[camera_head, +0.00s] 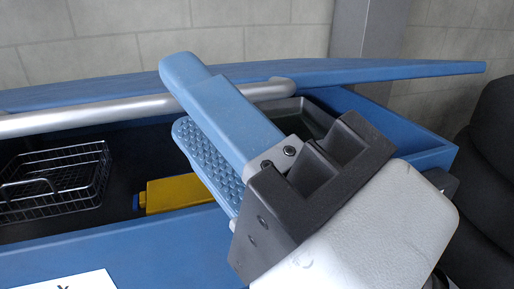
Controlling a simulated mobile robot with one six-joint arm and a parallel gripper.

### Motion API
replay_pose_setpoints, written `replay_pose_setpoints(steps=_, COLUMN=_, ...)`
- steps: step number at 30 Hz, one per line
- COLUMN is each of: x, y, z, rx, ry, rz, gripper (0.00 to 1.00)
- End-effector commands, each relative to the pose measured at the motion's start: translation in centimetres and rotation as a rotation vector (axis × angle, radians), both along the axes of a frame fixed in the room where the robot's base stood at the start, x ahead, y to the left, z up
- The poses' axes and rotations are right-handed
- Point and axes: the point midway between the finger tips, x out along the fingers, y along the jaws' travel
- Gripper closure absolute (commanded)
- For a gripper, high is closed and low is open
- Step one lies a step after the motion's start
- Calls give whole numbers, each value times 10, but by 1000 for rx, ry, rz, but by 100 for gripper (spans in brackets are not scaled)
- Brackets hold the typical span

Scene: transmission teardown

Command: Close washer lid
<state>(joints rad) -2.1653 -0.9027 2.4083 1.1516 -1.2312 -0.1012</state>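The blue washer lid (400,69) is partly open, tilted over the blue washer tub (165,250), with a gap to its rim. A silver bar handle (80,120) runs along the lid's near edge. My gripper (178,92) is open, with two blue fingers spread and the textured pad of the lower one showing. The upper finger crosses in front of the handle and lid. The lower fingertip is just below the handle in the picture. I cannot tell whether either finger touches it. Nothing shows between the fingers.
Inside the washer are a wire basket (62,180) at left and a yellow object (178,193) with a blue end near the middle. A white label (75,283) is on the washer's front. A grey block wall stands behind, and a dark rounded object (492,150) is at right.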

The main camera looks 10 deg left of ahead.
Motion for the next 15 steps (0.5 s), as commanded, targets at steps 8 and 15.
replay_pose_setpoints(steps=8, x=-4, y=-10, z=-16, rx=3, ry=1, rz=4, gripper=66)
replay_pose_setpoints(steps=15, x=-4, y=-13, z=-19, rx=1, ry=0, rz=-2, gripper=66)
